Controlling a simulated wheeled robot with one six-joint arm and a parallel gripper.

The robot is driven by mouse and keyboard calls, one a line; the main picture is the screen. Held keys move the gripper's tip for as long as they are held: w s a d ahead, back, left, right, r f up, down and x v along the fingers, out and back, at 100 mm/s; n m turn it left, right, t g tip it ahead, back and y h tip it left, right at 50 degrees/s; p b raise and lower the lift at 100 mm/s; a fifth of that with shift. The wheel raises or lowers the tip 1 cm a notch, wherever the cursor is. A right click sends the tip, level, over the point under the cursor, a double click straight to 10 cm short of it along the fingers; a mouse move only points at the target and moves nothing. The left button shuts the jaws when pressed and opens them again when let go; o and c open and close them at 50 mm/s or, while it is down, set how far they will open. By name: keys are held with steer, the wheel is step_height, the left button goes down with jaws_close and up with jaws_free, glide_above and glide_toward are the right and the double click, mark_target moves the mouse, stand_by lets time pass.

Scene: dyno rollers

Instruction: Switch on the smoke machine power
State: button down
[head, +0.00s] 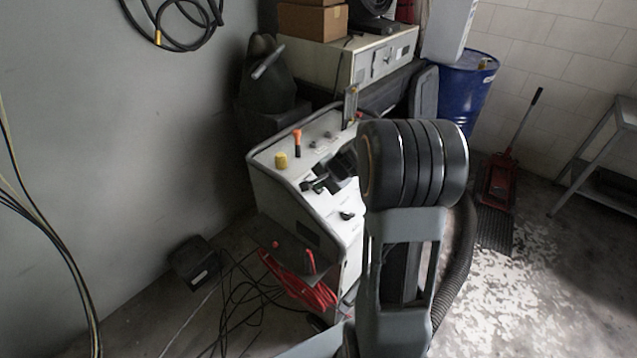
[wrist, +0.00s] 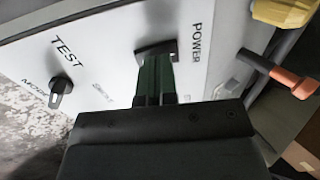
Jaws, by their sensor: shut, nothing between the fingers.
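The smoke machine's white panel (head: 268,178) faces up in the head view, left of my arm. In the wrist view the panel (wrist: 105,45) fills the upper part. A dark power switch (wrist: 157,49) sits beside the printed word POWER. My gripper (wrist: 155,62) is shut and empty, its dark green fingers together. The fingertips are right at the switch and cover part of it. I cannot tell whether they touch it or which way the switch is set. A black rotary knob (wrist: 61,91) sits by the words TEST and MODE.
An orange-tipped lever (wrist: 282,76) and a yellow knob (wrist: 285,12) stand near the switch. Loose cables (head: 240,300) and a red cable coil (head: 300,285) lie below the panel. A blue drum (head: 468,85) stands behind, and a red jack (head: 497,180) at the right.

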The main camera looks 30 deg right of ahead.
steer(key=shift+r, duration=0.1)
steer(key=shift+r+p, duration=0.3)
steer(key=shift+p, duration=0.05)
steer(key=w+a+r+p+v, duration=0.1)
steer(key=w+p+v, duration=0.1)
steer(key=v, duration=1.1)
steer(key=shift+r, duration=0.3)
steer(key=s+a+f+n+g+h, duration=0.1)
steer(key=s+a+n+g+h, duration=0.1)
steer(key=s+a+n, duration=1.1)
steer(key=s, duration=0.3)
steer(key=shift+s+f+h, duration=0.25)
steer(key=shift+f+h, duration=0.1)
steer(key=shift+h, duration=0.05)
